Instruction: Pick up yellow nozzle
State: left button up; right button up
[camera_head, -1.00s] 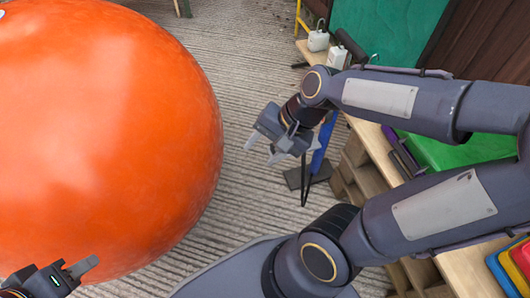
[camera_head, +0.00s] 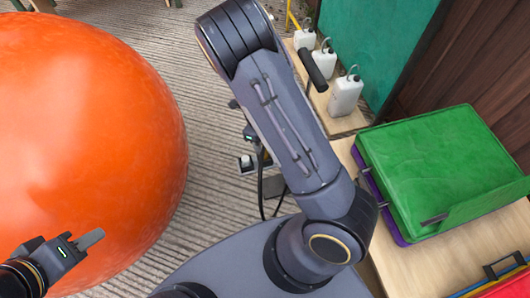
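I do not see a yellow nozzle in the head view. My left gripper (camera_head: 86,241) is at the lower left, in front of the large orange ball. One grey finger shows clearly, with nothing visible held by it; whether it is open or shut is unclear. My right arm crosses the middle of the view. My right gripper (camera_head: 247,158) is mostly hidden behind that arm, above the striped floor. Its fingers cannot be made out.
The orange ball (camera_head: 75,140) fills the left side. A wooden table (camera_head: 465,248) at the right carries a green case (camera_head: 435,160) on a purple one. White bottles (camera_head: 345,95) stand on a wooden surface at the upper right. Grey ridged floor (camera_head: 205,190) lies between.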

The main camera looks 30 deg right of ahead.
aim_at(265, 154)
jog(key=f+b, duration=0.2)
jog(key=f, duration=0.1)
jog(key=f+b, duration=0.1)
jog(key=shift+s+d+f, duration=0.2)
jog(key=shift+s+f, duration=0.15)
jog(key=shift+f, duration=0.45)
jog(key=shift+r, duration=0.1)
jog(key=shift+c, duration=0.2)
grip_shut()
